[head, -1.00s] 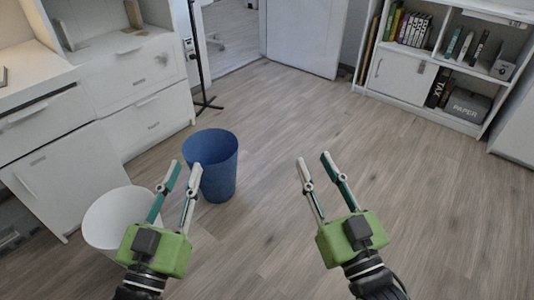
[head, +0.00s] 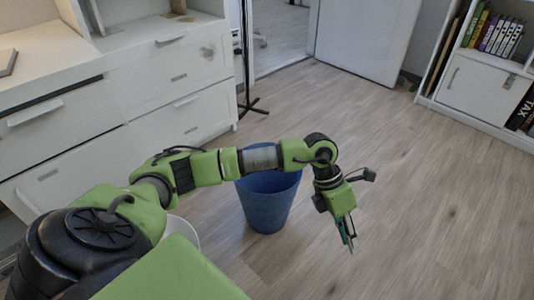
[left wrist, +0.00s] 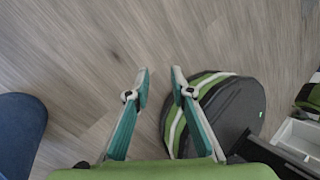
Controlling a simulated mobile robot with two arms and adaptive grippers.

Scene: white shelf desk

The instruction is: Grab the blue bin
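The blue bin (head: 266,212) stands upright on the floor in the head view. My left forearm crosses in front of its rim and hides part of it. My left gripper (head: 350,241) hangs to the right of the bin, apart from it, with its fingers pointing down. In the left wrist view my left gripper (left wrist: 161,78) shows two separated fingers with only floor between the tips. The blue bin (left wrist: 18,132) is at the left edge of that view, cut off by the frame. My right gripper is not in view.
A white bin (head: 187,234) beside the blue one is mostly hidden behind my left arm. White drawers (head: 185,115) stand at the left, and a black stand (head: 247,85) is behind the bin. A white bookshelf (head: 475,92) is at the far right. The floor right of the bin is clear.

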